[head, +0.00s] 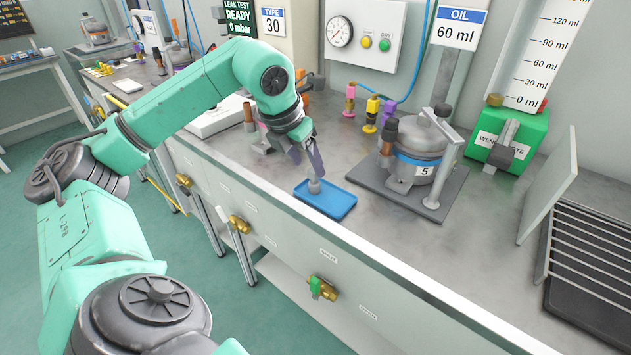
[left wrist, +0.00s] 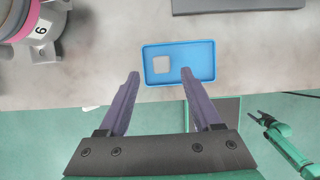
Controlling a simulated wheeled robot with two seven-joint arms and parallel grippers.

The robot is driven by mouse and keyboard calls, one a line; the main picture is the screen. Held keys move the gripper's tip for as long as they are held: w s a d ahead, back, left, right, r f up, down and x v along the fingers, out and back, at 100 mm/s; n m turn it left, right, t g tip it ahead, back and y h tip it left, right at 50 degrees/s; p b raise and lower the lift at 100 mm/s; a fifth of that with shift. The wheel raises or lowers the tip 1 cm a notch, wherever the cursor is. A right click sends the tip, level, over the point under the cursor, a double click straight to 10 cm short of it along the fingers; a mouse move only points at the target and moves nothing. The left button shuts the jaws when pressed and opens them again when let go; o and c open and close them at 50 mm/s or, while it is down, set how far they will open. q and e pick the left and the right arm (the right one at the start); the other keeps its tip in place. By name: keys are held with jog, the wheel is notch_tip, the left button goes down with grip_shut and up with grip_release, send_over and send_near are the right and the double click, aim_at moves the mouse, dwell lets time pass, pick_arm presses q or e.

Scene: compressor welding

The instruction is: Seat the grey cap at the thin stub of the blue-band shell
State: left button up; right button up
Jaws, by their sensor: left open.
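A small grey cap (head: 314,186) stands at the left part of a blue tray (head: 340,207). In the left wrist view it looks like a pale square (left wrist: 161,65) in the tray (left wrist: 205,50). My left gripper (head: 311,162) is open just above the cap, fingers pointing down. One fingertip overlaps the tray in the wrist view. The blue-band shell (head: 417,160), marked 5, stands upright on a grey plate to the right. Short stubs rise from it; I cannot tell which is the thin one. My right gripper (left wrist: 270,121) looks open and empty, clear of the bench.
Coloured plugs (head: 372,110) stand behind the tray. A green block (head: 508,140) and a wire rack (head: 590,250) are to the right. A pink-banded shell (left wrist: 35,30) marked 6 is at the left in the wrist view. The bench front edge is close to the tray.

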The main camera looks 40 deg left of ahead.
aim_at(312, 170)
pick_arm(q)
jog(key=x, duration=0.5)
jog(key=shift+w+d+f, duration=0.1)
jog(key=shift+w+f, duration=0.15)
grip_shut()
pick_arm(e)
jog(key=shift+w+r, duration=0.3)
jog(key=shift+w, duration=0.55)
pick_arm(q)
jog(key=shift+r, duration=0.1)
notch_tip(312, 170, up, 20)
jog(key=p, duration=0.7)
jog(key=c, duration=0.8)
grip_release()
grip_shut()
pick_arm(e)
notch_tip(312, 170, up, 6)
jog(key=shift+r, duration=0.15)
